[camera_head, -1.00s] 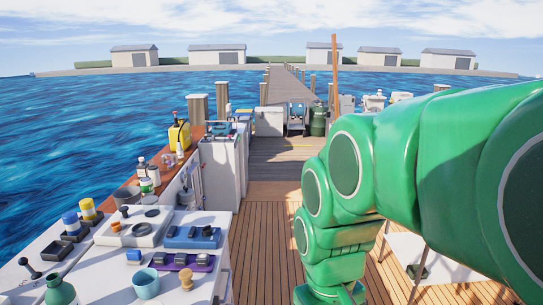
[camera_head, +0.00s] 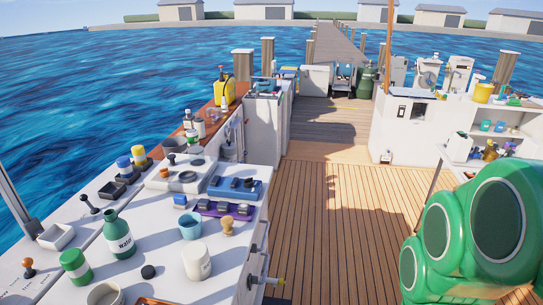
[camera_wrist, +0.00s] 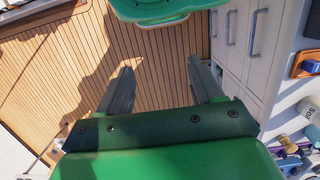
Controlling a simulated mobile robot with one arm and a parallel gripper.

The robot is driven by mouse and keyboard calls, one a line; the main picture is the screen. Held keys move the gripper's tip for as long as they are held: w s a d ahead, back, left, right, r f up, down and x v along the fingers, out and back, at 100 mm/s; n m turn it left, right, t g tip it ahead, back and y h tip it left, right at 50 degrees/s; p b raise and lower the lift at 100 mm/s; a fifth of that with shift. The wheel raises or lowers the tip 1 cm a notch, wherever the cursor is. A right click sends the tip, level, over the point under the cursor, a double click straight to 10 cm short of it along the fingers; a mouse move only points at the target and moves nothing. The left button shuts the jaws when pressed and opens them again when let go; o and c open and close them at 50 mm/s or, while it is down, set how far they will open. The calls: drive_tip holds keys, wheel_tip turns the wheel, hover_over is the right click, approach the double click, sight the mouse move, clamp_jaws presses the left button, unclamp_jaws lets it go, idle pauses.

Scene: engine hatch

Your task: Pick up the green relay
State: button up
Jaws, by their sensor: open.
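I cannot make out a green relay for certain in any view. In the head view, a purple holder (camera_head: 224,209) on the white counter carries several small dark blocks, and a blue block (camera_head: 180,201) sits to its left. Small greenish and blue items (camera_head: 499,127) stand on a shelf at the right, too small to identify. My gripper (camera_wrist: 160,66) is open and empty in the wrist view, above the wooden deck and to the left of white drawers. It is apart from all objects.
The white counter (camera_head: 215,270) holds a green water bottle (camera_head: 118,235), a teal cup (camera_head: 190,226), a white jar (camera_head: 196,262) and a blue tray (camera_head: 235,188). A white shelf unit (camera_head: 520,112) stands at right. The wooden deck (camera_head: 335,215) between is clear.

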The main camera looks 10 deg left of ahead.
drive_tip(key=w+a+f+m+g+y, duration=0.1)
drive_tip(key=w+a+f+m+y, duration=0.3)
drive_tip(key=a, duration=0.8)
drive_tip(key=w+a+f+m+g+y, duration=0.1)
drive_tip(key=w+a+f+m+y, duration=0.3)
drive_tip(key=a, duration=0.9)
drive_tip(key=w+a+f+m+g+y, duration=0.1)
drive_tip(key=w+a+f+m+y, duration=0.3)
drive_tip(key=w+a, duration=0.3)
drive_tip(key=shift+w+a+f+m, duration=0.1)
drive_tip(key=shift+a+f+m, duration=0.2)
drive_tip(key=shift+a, duration=0.6)
drive_tip(key=shift+s+a+f+m, duration=0.15)
drive_tip(key=shift+a+f, duration=0.15)
drive_tip(key=shift+a, duration=0.65)
drive_tip(key=shift+w+a+f+m, duration=0.15)
drive_tip(key=shift+a+f+m, duration=0.15)
drive_tip(key=shift+a, duration=0.6)
drive_tip(key=shift+x, duration=3.9)
drive_tip(key=shift+g+y, duration=0.3)
clamp_jaws()
